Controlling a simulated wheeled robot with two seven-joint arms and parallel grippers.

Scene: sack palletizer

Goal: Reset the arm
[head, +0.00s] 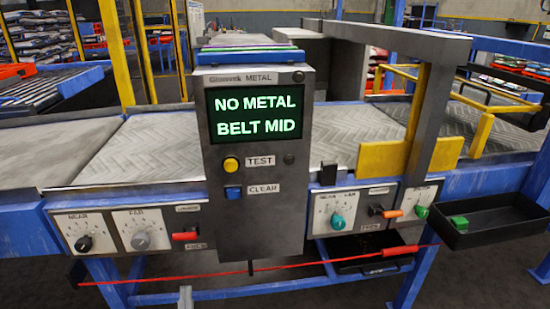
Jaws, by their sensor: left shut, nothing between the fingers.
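Only a small grey tip of my left gripper (185,298) shows, at the bottom edge of the head view, left of the middle. It is shut and empty, below the control panels and apart from them. The rest of my left arm is out of the picture. My right gripper is not in view. In front stands a metal detector console (258,215). Its screen (257,114) reads "NO METAL" and "BELT MID". Below the screen are a yellow TEST button (231,164) and a blue CLEAR button (233,192).
A conveyor belt (160,145) runs behind the console. Knob panels (140,237) and a red lever (185,236) line its front. A red cord (210,275) runs below. A black tray (490,233) with a green block (459,222) juts out at right. Yellow guards (383,160) stand behind.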

